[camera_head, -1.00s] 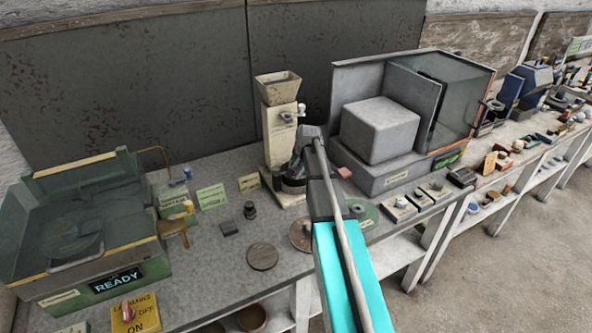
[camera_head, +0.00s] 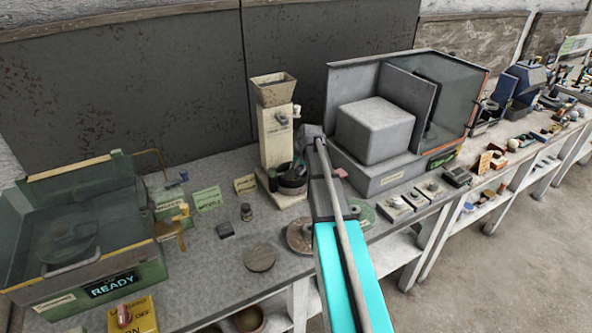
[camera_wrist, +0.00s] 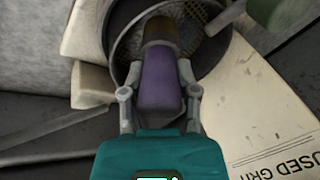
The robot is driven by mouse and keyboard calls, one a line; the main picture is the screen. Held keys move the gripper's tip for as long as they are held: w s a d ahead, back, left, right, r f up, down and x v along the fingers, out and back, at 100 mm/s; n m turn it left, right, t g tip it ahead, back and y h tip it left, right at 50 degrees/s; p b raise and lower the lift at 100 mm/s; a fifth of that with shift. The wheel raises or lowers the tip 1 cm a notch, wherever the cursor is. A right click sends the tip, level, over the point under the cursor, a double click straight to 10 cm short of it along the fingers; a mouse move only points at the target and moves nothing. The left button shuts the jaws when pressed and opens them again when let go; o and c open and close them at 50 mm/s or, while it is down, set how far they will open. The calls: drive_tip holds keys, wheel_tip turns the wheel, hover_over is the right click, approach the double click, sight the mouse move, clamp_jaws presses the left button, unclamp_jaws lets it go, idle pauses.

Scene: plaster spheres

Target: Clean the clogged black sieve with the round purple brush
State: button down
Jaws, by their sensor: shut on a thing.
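My gripper (camera_wrist: 159,72) is shut on the purple brush (camera_wrist: 160,85), with one finger on each side of its purple body. The brush's dark brown bristle end (camera_wrist: 160,36) points away from me, over the mesh inside the round black sieve (camera_wrist: 112,38). I cannot tell whether the bristles touch the mesh. In the head view the sieve (camera_head: 292,184) sits at the foot of the cream column, and my gripper (camera_head: 300,160) is just above it, partly hidden by my arm. Part of the mesh is hidden behind the brush.
A cream column with a hopper (camera_head: 275,90) rises behind the sieve. A grey cabinet (camera_head: 375,130) stands to the right. A green machine (camera_head: 90,240) marked READY is at left. Round discs (camera_head: 260,257) lie on the bench front. A "USED GRIT" label (camera_wrist: 275,125) lies beside the sieve.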

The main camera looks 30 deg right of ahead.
drive_tip(key=shift+d, duration=0.65)
drive_tip(key=shift+a+r+p, duration=0.7)
drive_tip(key=shift+a, duration=0.25)
drive_tip(key=shift+f, duration=0.1)
drive_tip(key=shift+f+b, duration=0.3)
drive_tip(key=shift+b, duration=0.05)
drive_tip(key=shift+f+b, duration=0.35)
idle(0.4)
